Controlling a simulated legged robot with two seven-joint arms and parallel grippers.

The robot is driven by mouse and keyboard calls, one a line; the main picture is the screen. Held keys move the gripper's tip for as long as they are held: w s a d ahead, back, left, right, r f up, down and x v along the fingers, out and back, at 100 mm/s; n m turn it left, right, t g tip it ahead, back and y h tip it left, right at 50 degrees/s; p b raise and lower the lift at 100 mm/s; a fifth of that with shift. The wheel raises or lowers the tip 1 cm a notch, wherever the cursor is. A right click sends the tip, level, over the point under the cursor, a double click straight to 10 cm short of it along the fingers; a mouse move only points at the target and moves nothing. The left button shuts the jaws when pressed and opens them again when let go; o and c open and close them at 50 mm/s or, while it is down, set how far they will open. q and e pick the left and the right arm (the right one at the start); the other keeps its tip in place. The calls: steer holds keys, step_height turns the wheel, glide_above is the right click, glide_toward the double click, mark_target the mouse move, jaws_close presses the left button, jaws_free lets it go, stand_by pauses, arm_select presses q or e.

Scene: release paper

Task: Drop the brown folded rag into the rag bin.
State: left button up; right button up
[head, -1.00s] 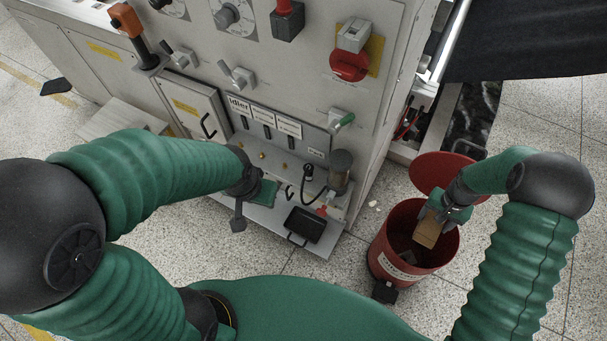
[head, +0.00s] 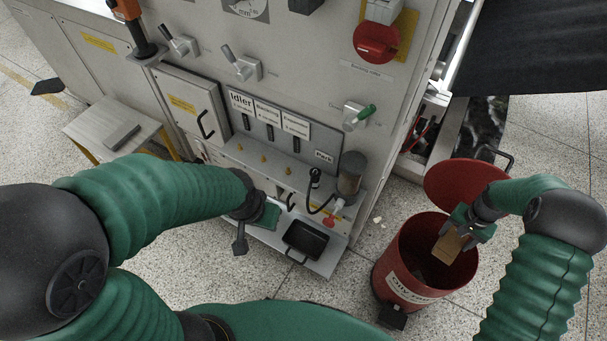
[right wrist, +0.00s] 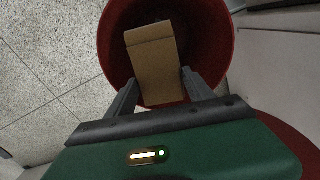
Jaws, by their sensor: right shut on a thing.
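The brown folded rag (head: 449,245) is held by my right gripper (head: 458,230), which is shut on its near end. In the right wrist view the rag (right wrist: 152,60) extends out between the fingers (right wrist: 158,92), over the opening of the red bin. The rag bin (head: 404,268) is a round red pedal bin with a white label and its red lid (head: 462,183) raised. In the right wrist view the bin (right wrist: 216,30) surrounds the rag. Its inside is dark, with something dim low inside. My left gripper (head: 240,228) is by the machine's lower shelf; its fingers are not clear.
A grey machine (head: 300,85) with levers and knobs stands in front. A black tray (head: 306,240) sits on its low shelf. A small side table (head: 112,128) stands at left. Speckled floor around the bin is mostly clear.

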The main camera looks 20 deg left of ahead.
steer(key=o, duration=1)
steer(key=shift+a+r, duration=0.1)
steer(key=shift+o, duration=1.3)
steer(key=shift+d, duration=0.2)
steer(key=shift+d+f, duration=0.25)
steer(key=shift+d, duration=0.05)
steer(key=shift+a+r, duration=0.15)
steer(key=shift+r, duration=0.05)
arm_select(q)
steer(key=p+v, duration=0.2)
steer(key=w+p+v, duration=0.1)
steer(key=p+v, duration=0.2)
steer(key=shift+r, duration=0.2)
arm_select(e)
step_height(320, 180, up, 16)
steer(key=shift+d+r, duration=0.2)
arm_select(q)
steer(key=shift+d, duration=0.1)
